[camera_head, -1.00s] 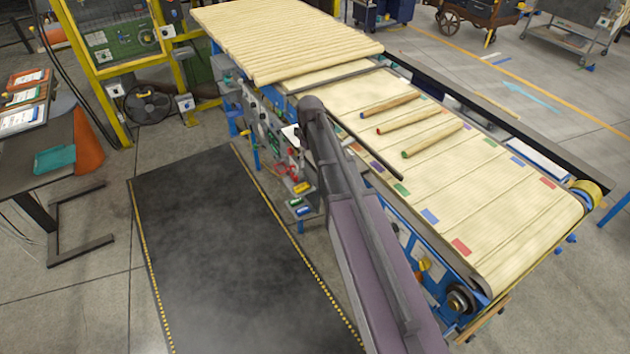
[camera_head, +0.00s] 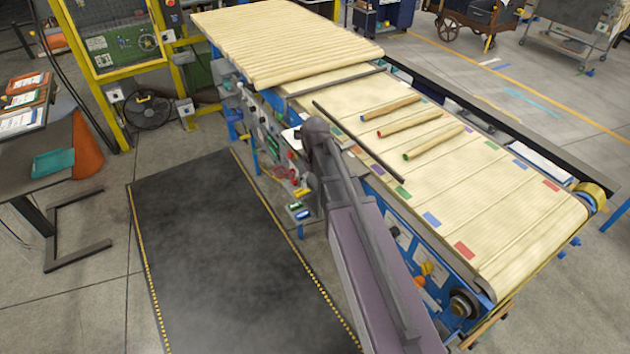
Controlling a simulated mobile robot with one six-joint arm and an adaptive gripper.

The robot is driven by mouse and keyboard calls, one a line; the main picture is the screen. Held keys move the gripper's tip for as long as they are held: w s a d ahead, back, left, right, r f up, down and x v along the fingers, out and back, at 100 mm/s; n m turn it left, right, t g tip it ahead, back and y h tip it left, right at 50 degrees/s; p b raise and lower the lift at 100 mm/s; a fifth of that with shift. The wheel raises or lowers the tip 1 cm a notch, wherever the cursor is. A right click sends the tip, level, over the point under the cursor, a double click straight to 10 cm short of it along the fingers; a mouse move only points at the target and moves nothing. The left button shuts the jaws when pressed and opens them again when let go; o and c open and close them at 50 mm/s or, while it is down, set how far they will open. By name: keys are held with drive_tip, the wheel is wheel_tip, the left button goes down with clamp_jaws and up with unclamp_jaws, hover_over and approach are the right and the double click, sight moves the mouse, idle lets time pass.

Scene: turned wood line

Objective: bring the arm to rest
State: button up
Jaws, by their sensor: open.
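My arm (camera_head: 365,255) rises from the bottom edge of the head view and stands in front of the near side of the conveyor. Its upper joint (camera_head: 316,133) is beside the belt's near edge. My gripper cannot be made out; the arm's far end is hidden behind its own links. Three turned wood rods lie apart on the slatted belt (camera_head: 500,225), right of the arm: one with a blue end (camera_head: 390,108), one with a red end (camera_head: 408,125) and one with a green end (camera_head: 434,142).
A black floor mat (camera_head: 225,260) with yellow edges lies clear left of the arm. A desk (camera_head: 30,165) with a teal tray (camera_head: 53,162) stands at left. Yellow guarding (camera_head: 110,75) and a fan (camera_head: 148,108) are behind.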

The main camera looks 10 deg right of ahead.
drive_tip(key=s+f+m+b, duration=0.3)
drive_tip(key=s+f+b, duration=0.1)
drive_tip(key=s, duration=1)
drive_tip(key=shift+a+f+m, duration=0.15)
drive_tip(key=shift+m, duration=0.25)
